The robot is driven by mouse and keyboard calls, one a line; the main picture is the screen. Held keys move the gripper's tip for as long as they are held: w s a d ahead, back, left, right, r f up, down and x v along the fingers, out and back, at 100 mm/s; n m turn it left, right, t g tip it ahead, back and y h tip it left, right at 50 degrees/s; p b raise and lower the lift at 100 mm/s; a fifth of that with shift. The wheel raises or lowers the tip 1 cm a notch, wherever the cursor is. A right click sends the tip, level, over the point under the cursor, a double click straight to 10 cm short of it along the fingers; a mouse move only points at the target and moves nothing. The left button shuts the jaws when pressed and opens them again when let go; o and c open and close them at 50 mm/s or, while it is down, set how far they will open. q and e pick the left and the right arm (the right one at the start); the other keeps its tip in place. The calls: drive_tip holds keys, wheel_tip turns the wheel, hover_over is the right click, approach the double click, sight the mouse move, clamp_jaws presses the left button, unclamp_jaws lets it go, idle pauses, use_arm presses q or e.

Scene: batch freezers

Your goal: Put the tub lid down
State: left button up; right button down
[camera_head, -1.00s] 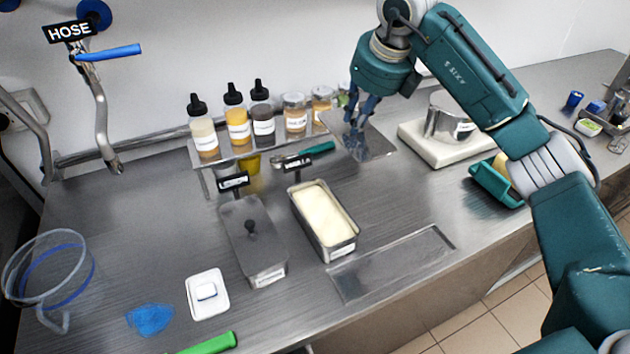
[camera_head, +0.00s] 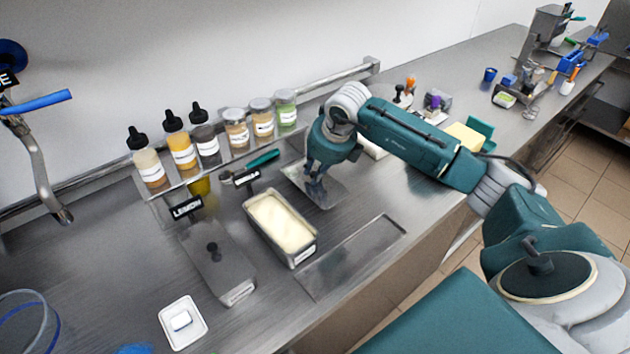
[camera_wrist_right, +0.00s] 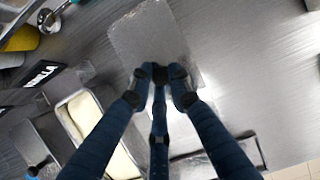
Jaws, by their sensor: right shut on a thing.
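The tub lid (camera_head: 333,191) is a flat grey metal plate. My right gripper (camera_head: 316,192) is shut on it from above; the fingers hide the grip point. The lid is behind and to the right of the open vanilla tub (camera_head: 301,257), which holds pale ice cream. In the right wrist view the lid (camera_wrist_right: 150,35) lies beyond the fingertips (camera_wrist_right: 161,75), with bare counter beside it. I cannot tell whether it touches the counter. My left gripper is not in view.
A lidded lemon tub (camera_head: 218,270) stands left of the vanilla tub. Several bottles and jars (camera_head: 208,148) stand on a rack behind. A shallow recessed panel (camera_head: 350,258) lies in front on the counter. A white dish (camera_head: 183,338) is at the front left. Bare counter shows around the lid.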

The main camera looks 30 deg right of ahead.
drive_tip(key=shift+f, duration=0.35)
wheel_tip(320, 180, down, 3)
drive_tip(key=shift+f+p, duration=0.2)
drive_tip(key=shift+p, duration=0.35)
drive_tip(key=shift+f, duration=0.55)
drive_tip(key=c, duration=1.6)
unclamp_jaws()
